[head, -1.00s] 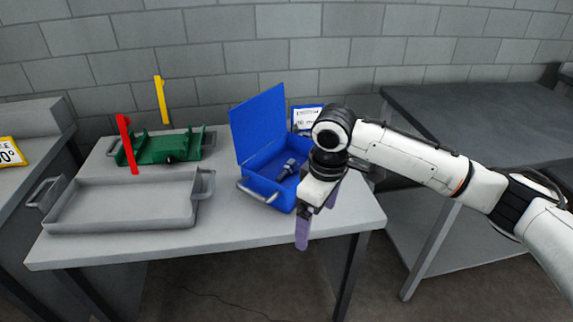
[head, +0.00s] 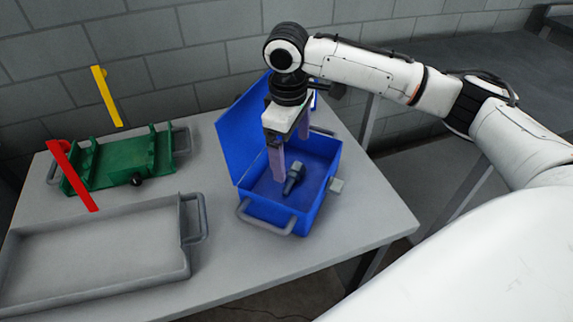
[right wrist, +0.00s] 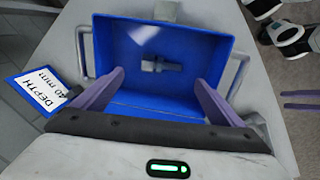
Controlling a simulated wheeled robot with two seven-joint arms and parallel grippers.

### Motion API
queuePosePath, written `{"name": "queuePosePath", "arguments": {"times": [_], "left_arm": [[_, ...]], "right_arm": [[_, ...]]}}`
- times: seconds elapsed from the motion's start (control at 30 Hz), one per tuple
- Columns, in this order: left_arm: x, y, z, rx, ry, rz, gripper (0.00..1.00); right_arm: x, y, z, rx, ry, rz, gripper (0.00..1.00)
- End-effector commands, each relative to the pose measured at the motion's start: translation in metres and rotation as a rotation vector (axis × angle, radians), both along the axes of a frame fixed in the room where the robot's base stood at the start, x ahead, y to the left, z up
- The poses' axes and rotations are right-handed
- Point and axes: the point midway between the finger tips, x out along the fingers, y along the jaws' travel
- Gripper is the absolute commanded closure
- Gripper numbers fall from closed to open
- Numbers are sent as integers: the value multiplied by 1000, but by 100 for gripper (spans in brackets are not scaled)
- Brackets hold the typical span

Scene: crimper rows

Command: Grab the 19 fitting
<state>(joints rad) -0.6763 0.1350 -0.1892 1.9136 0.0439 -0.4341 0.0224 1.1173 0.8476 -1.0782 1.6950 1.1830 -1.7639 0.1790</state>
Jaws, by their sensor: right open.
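The fitting is a dark grey stepped piece (head: 293,178) lying on the floor of the open blue box (head: 258,212). In the right wrist view the fitting (right wrist: 161,66) lies crosswise ahead of the fingers. My right gripper (head: 289,160) is above the box, pointing down, its purple fingers open and empty. In the right wrist view its fingertips (right wrist: 160,78) stand either side of the fitting, apart from it. Two separated purple fingers at the right edge of that view look like my left gripper (right wrist: 300,99). No number is readable on the fitting.
A grey tray (head: 186,228) and a green fixture (head: 112,167) with red (head: 73,176) and yellow (head: 107,95) bars share the table (head: 340,235). The box lid (head: 232,140) stands raised on the left. A "DEPTH 40 mm" sign (right wrist: 45,88) is beside the box.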

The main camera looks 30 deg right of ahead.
Motion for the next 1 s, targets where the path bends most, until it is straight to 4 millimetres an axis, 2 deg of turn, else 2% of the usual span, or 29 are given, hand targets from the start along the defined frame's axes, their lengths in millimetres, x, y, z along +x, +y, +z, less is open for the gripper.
{"name": "queuePosePath", "arguments": {"times": [0.03,0.2,0.37,0.6,0.9,0.93,1.0], "left_arm": [[-6,0,-4,0,12,0,55],[-14,0,-11,2,32,-1,55],[-14,0,-10,2,32,-2,55],[-9,0,-7,1,21,-2,55],[-2,-1,-3,0,6,-2,55],[-2,-1,-3,0,6,-2,55],[-2,-1,-3,0,7,-2,55]], "right_arm": [[0,-1,-10,-1,3,0,9],[2,-3,-27,-2,1,-1,9],[4,-1,-40,0,2,0,9],[10,-1,-75,-1,0,0,9],[10,-1,-81,0,-1,1,9],[10,-1,-81,0,-1,1,10],[10,-1,-81,0,-1,1,22]]}}
